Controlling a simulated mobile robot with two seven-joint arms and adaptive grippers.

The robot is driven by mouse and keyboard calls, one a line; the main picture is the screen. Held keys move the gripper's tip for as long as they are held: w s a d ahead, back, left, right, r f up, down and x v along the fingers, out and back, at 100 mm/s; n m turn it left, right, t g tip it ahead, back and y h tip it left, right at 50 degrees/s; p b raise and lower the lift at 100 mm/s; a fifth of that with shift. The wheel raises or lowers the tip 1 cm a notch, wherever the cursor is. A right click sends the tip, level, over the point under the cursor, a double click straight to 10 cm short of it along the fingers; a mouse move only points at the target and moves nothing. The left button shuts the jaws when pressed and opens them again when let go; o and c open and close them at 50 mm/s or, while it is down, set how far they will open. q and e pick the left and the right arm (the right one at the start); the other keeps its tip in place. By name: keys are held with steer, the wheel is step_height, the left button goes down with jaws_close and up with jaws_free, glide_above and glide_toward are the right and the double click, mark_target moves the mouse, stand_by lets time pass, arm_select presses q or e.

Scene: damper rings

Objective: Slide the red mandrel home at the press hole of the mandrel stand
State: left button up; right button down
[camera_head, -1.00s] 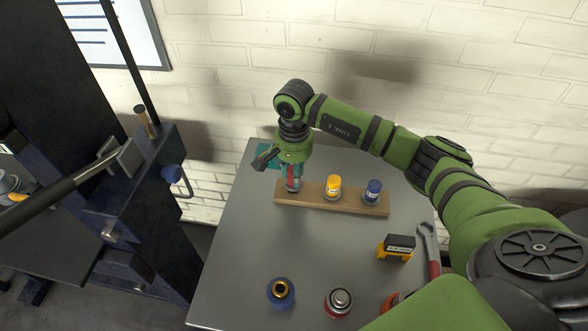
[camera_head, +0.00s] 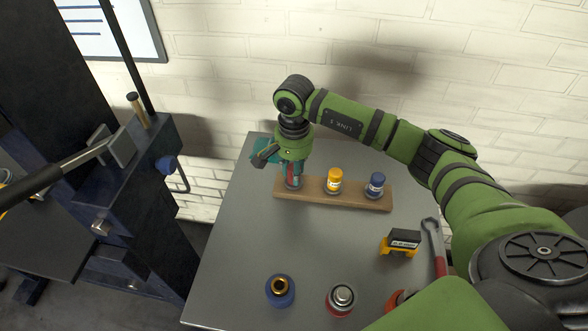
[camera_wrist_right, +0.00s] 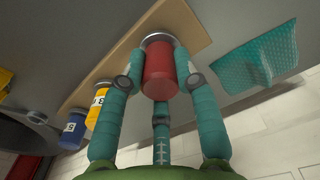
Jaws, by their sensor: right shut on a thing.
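The red mandrel (camera_head: 292,171) stands at the left end of the wooden mandrel stand (camera_head: 350,202). My right gripper (camera_head: 291,178) is above that end, with its fingers shut around the mandrel. In the right wrist view the red mandrel (camera_wrist_right: 160,72) sits between the teal fingers, its grey flange over the stand (camera_wrist_right: 195,22). The fingers and the mandrel hide the hole under it, so I cannot tell how deep it sits. A yellow mandrel (camera_head: 334,181) and a blue mandrel (camera_head: 375,186) stand in the same row. My left gripper is out of view.
A teal cloth (camera_wrist_right: 250,60) lies behind the stand. A blue ring part (camera_head: 280,292) and a red ring part (camera_head: 341,300) are at the table's front. A yellow-black device (camera_head: 401,243) and a wrench (camera_head: 433,240) lie at right. A dark press (camera_head: 125,190) stands left of the table.

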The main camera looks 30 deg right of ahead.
steer(key=shift+f+b, duration=0.25)
steer(key=shift+b, duration=0.1)
stand_by(0.7)
steer(key=c, duration=0.8)
jaws_free()
steer(key=shift+c, duration=0.2)
steer(key=shift+f, duration=0.1)
step_height(320, 180, up, 12)
